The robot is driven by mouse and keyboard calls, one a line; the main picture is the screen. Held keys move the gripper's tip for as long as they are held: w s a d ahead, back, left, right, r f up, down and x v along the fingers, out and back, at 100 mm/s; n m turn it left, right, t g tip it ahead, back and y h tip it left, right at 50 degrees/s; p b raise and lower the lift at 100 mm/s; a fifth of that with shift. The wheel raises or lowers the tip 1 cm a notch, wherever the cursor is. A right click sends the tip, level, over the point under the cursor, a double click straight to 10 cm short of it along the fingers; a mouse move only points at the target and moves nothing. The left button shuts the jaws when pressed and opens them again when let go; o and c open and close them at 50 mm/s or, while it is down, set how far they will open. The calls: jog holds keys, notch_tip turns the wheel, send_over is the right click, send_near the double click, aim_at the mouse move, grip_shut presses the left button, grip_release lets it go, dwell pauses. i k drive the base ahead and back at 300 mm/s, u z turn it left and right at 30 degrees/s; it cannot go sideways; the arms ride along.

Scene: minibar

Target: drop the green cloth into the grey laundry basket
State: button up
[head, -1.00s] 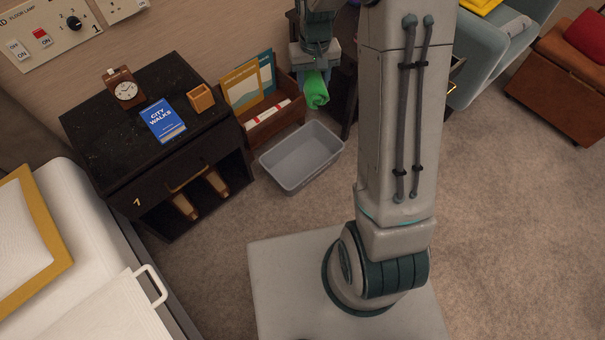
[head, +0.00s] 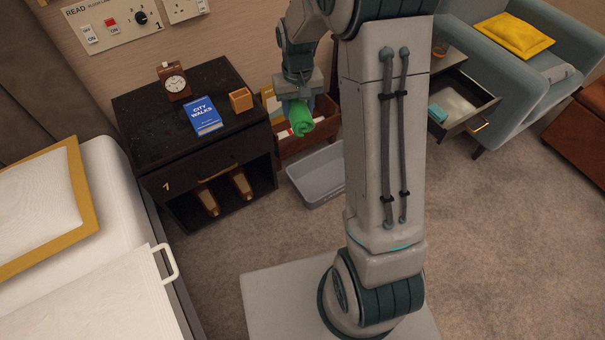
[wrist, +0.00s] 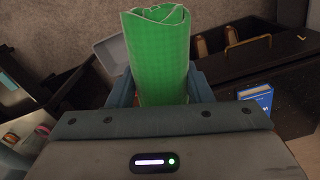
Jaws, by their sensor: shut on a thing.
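My gripper (head: 299,108) is shut on the rolled green cloth (head: 301,122) and holds it up in the air. In the wrist view the green cloth (wrist: 158,60) stands out between the fingers as a loose roll. The grey laundry basket (head: 318,178) stands on the carpet, lower in the head view than the cloth; my arm column hides its right part. The basket's inside that shows is empty. In the wrist view part of the basket (wrist: 108,52) shows behind and left of the cloth. The cloth is apart from the basket.
A wooden magazine box (head: 322,138) stands behind the basket. A black nightstand (head: 150,125) with a clock, a blue book (head: 205,116) and a small orange holder (head: 241,99) is to the left. A drawer (head: 462,100) stands open at right. Carpet lies clear in front of the basket.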

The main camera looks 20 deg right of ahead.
aim_at(331, 182)
jog(key=u, duration=0.1)
jog(key=i, duration=1)
jog(key=z, duration=0.65)
